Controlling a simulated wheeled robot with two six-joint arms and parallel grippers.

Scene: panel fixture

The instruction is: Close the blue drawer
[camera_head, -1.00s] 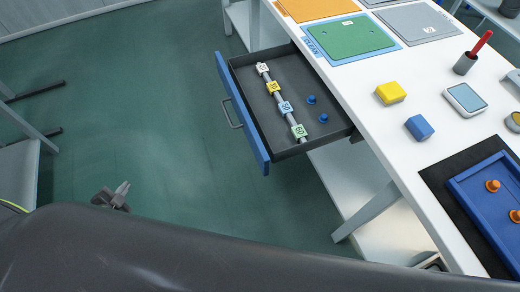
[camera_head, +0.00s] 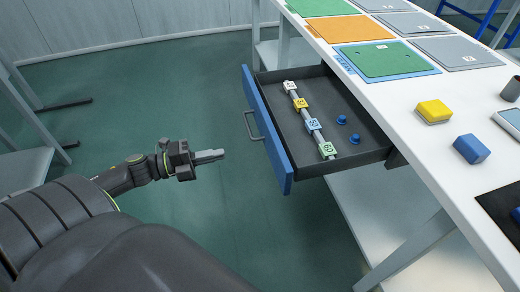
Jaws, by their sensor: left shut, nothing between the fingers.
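The blue drawer (camera_head: 268,131) is pulled well out from under the white table. Its blue front panel with a grey bar handle (camera_head: 250,125) faces left. Inside the dark drawer lie a rod with several coloured labelled blocks (camera_head: 308,118) and two blue knobs (camera_head: 342,119). My left gripper (camera_head: 220,155) is shut and empty, to the left of the drawer front and apart from it, its fingers pointing right. My right gripper is not in view.
The white table (camera_head: 435,91) carries coloured panels (camera_head: 383,60), a yellow block (camera_head: 434,111) and a blue block (camera_head: 471,148). A table leg (camera_head: 410,250) stands right of the drawer. Green floor lies clear left of the drawer.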

